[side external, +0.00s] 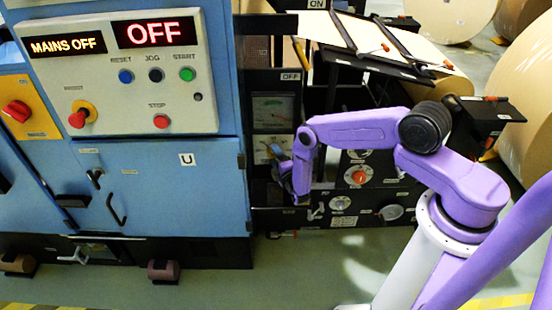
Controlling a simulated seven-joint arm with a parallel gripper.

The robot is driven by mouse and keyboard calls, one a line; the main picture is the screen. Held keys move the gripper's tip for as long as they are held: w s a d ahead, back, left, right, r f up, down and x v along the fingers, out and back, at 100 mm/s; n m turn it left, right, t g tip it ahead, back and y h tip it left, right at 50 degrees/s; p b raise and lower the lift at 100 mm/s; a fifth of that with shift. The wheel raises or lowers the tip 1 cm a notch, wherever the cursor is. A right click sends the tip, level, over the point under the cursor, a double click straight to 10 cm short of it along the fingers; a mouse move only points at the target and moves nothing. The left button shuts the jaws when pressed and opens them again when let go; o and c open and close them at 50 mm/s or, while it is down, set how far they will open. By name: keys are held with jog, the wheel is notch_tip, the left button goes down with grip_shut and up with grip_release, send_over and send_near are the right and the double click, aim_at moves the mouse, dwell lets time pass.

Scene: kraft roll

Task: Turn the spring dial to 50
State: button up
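My gripper (280,166) is at the end of my purple arm, in front of the left part of a black machine panel (322,190). It is small and dark against the panel, so I cannot tell whether its fingers are open or shut. Several round dials are on this panel. One has an orange-red knob (358,176) to the right of my wrist, and a pale dial (340,203) sits below it. A white knob (390,212) is further right. Their labels are too small to read, so I cannot tell which is the spring dial. My wrist hides part of the panel.
A gauge (273,108) and a lower white meter (266,150) are close to my gripper. The blue cabinet (170,195) stands left, with a control box (165,95) whose displays read "MAINS OFF" and "OFF". Large paper rolls (525,110) stand right. Green floor (310,270) is clear in front.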

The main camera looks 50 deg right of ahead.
jog(key=v, duration=1.2)
dwell(0.3)
jog(key=w+a+r+m+g+h, duration=0.1)
jog(key=a+r+m+g, duration=0.25)
jog(key=m, duration=0.75)
jog(key=a+r+m+g+h, duration=0.1)
jog(key=a+r+m+g, duration=0.25)
jog(key=m, duration=0.85)
jog(key=shift+n+h, duration=0.3)
jog(key=x, duration=1.7)
jog(key=shift+d+f, duration=0.1)
jog(key=shift+d, duration=0.05)
